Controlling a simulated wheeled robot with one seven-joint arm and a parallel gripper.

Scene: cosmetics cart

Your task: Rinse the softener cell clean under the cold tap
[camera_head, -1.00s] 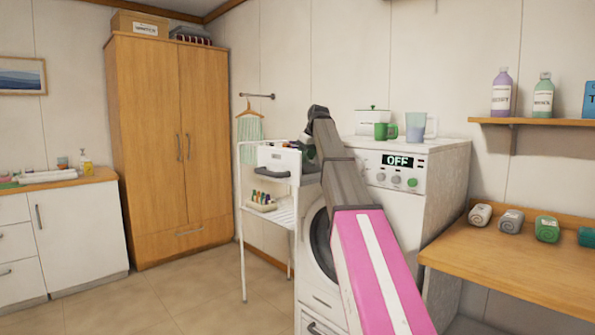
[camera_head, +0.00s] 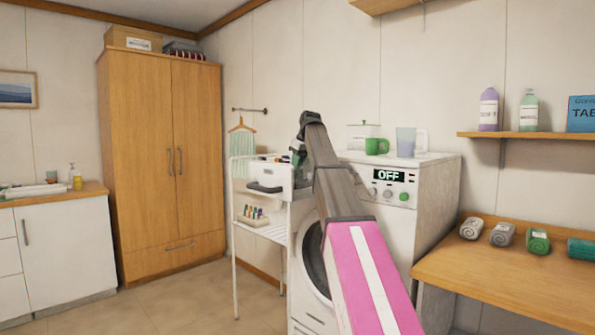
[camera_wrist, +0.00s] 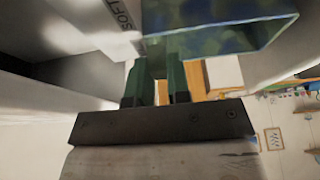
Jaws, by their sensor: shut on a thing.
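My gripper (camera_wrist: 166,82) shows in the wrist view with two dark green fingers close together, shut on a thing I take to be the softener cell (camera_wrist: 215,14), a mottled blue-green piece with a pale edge. A pale wall lettered "SOFT" (camera_wrist: 122,14) stands beside it. In the head view my arm hides most of the gripper, which is above a white drawer (camera_head: 266,178) with a dark handle, pulled out at the upper left of the washing machine (camera_head: 435,190). I do not make out the cold tap.
The machine reads OFF and has a green mug (camera_head: 377,146) and a pale jug (camera_head: 408,142) on top. A white cart (camera_head: 236,225) stands to its left. A bench (camera_head: 500,270) with rolled towels is at right, a counter (camera_head: 75,192) at left. Open floor lies between.

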